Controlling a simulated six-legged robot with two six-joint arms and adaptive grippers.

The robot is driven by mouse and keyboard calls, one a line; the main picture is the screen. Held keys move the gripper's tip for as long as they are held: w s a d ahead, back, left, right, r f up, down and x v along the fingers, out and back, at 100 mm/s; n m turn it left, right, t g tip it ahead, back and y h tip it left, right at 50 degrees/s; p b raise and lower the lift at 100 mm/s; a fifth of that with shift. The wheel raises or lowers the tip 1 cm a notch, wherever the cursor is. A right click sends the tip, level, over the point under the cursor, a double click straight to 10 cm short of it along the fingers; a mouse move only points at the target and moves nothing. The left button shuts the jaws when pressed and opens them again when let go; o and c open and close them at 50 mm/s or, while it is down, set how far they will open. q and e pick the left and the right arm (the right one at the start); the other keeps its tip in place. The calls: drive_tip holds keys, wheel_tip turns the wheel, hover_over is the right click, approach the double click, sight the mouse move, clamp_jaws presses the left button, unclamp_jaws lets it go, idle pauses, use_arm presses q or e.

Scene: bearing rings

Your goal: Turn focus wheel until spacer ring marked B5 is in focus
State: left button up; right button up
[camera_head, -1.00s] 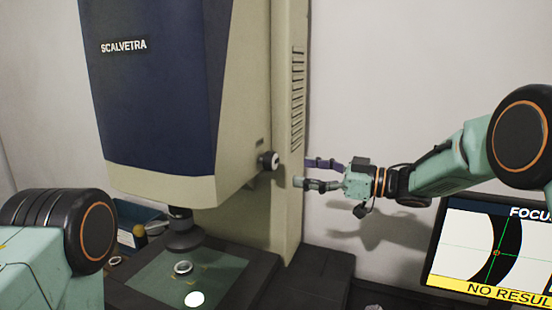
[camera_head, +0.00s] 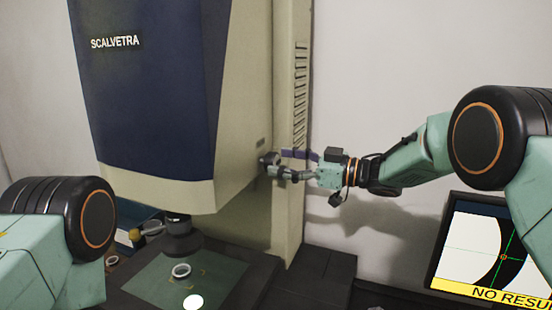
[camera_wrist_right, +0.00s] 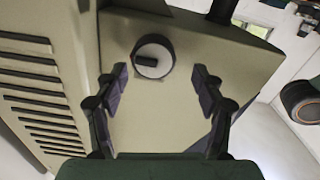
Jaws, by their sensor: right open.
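The focus wheel (camera_head: 266,159), a small dark round knob, sits on the side of the beige and blue measuring machine. In the right wrist view the wheel (camera_wrist_right: 153,57) is ahead, with a grey face and a dark block on it. My right gripper (camera_head: 276,163) is open at the wheel; its fingertips (camera_wrist_right: 160,80) stand apart on either side, just short of it in the wrist view. A spacer ring (camera_head: 181,270) lies on the green stage plate (camera_head: 150,285) below the lens; its marking is unreadable. My left gripper is out of view.
The monitor (camera_head: 470,242) at right shows a dark curved band with a green crosshair and a yellow "NO RESU..." strip, cut off. The vented column (camera_head: 299,110) stands close behind the wheel. A white disc (camera_head: 193,302) shows at the stage's front.

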drive_tip(key=shift+w+a+f, duration=0.2)
drive_tip(key=shift+w+a, duration=0.45)
drive_tip(key=shift+a, duration=0.15)
drive_tip(key=shift+w+f, duration=0.2)
drive_tip(key=shift+w, duration=0.25)
drive_tip(key=shift+s+r, duration=0.2)
drive_tip(key=shift+s, duration=0.1)
drive_tip(key=shift+s+a+r, duration=0.15)
drive_tip(key=shift+s+a, duration=0.05)
drive_tip(key=shift+s, duration=0.05)
drive_tip(key=shift+c, duration=1.4)
drive_tip(key=shift+w+d+f, duration=0.15)
drive_tip(key=shift+w+f, duration=0.1)
drive_tip(key=shift+w, duration=0.15)
drive_tip(key=c, duration=0.4)
drive_tip(key=shift+s+r, duration=0.1)
drive_tip(key=c, duration=0.5)
drive_tip(key=shift+m+p, duration=0.3)
drive_tip(key=shift+p, duration=0.2)
drive_tip(key=o, duration=1.2)
